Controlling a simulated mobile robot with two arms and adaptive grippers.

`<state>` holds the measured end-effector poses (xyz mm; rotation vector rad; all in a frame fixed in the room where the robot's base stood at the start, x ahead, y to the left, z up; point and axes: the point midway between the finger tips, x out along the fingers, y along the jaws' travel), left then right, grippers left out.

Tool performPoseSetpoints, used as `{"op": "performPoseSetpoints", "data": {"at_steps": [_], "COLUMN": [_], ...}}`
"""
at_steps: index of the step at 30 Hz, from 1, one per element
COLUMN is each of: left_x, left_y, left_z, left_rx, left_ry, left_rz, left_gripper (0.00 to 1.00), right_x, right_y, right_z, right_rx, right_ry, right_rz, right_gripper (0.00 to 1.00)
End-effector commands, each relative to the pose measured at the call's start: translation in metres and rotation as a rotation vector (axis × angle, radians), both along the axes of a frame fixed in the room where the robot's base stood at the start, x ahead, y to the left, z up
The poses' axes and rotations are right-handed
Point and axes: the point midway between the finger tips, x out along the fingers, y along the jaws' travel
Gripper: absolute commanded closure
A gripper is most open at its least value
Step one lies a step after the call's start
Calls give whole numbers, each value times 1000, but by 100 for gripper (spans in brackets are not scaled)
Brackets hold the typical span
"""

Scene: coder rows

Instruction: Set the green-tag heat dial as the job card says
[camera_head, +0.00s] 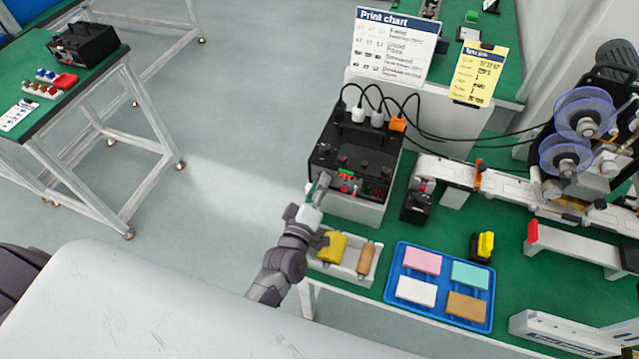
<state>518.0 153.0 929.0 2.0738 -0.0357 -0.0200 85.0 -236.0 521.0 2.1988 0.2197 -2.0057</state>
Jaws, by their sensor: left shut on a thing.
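The black control box (352,148) stands on a light block at the left edge of the green bench, with several knobs on its face. A small green tag (346,172) shows on its lower face, beside red parts. My left gripper (321,184) is at the left side of that face, shut on what looks like a dial; the fingers hide most of it and its pointer. The yellow job card (478,75) and the white "Print chart" (394,48) stand behind the box. Their small print is too small to read surely. My right gripper is not in view.
Black cables with white and orange plugs (397,123) rise behind the box. A white tray (345,268) with a yellow sponge and brown roller lies in front. A blue tray (391,291) holds coloured blocks. A coder with clear reels (585,113) stands right.

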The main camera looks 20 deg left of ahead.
Motion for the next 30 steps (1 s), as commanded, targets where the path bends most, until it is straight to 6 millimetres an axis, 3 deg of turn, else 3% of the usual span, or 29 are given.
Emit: {"op": "performPoseSetpoints", "data": {"at_steps": [15, 16, 20, 30], "left_x": [0, 0, 0, -2], "left_y": [-1, -1, -1, 0], "left_z": [-1, -1, -1, -1], "left_rx": [21, 20, 20, 20], "left_ry": [1, 1, 1, 1], "left_rz": [-1, -1, -1, 0], "left_gripper": [100, 69, 47, 45], "right_x": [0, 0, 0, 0], "right_y": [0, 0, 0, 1], "right_z": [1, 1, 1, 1], "right_rx": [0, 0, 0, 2], "right_ry": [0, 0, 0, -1], "right_rz": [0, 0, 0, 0], "right_gripper": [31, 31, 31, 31]}}
